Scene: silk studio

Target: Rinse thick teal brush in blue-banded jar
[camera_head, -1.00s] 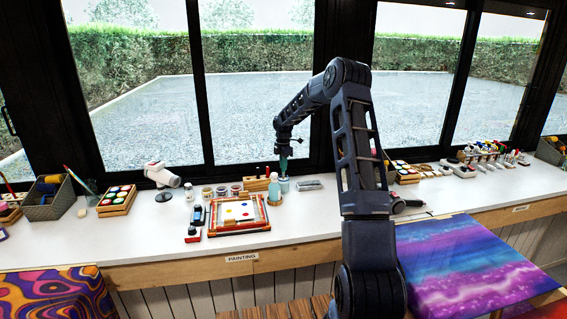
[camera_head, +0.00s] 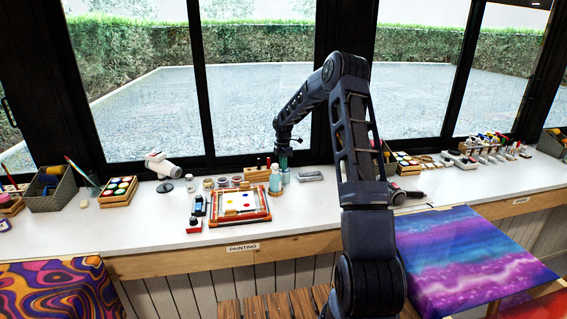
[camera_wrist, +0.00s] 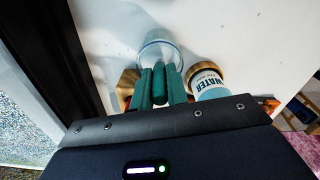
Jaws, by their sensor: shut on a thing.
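My gripper (camera_head: 284,158) is above the worktop by the window. In the wrist view, its teal fingers (camera_wrist: 160,92) are shut on the thick teal brush (camera_wrist: 159,78), which shows as a rounded teal piece between them. A clear jar with a blue band (camera_wrist: 158,46) is right beyond the fingertips. In the head view the jar (camera_head: 285,178) stands directly below my gripper. The brush tip is hidden, so I cannot tell how deep it reaches into the jar.
A bottle labelled WATER (camera_wrist: 209,84) stands close beside the jar, also in the head view (camera_head: 275,181). A wooden block holder (camera_head: 256,175) and small paint pots (camera_head: 222,182) are to the left. A grey metal tray (camera_head: 310,176) lies right. A framed painting board (camera_head: 240,206) lies in front.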

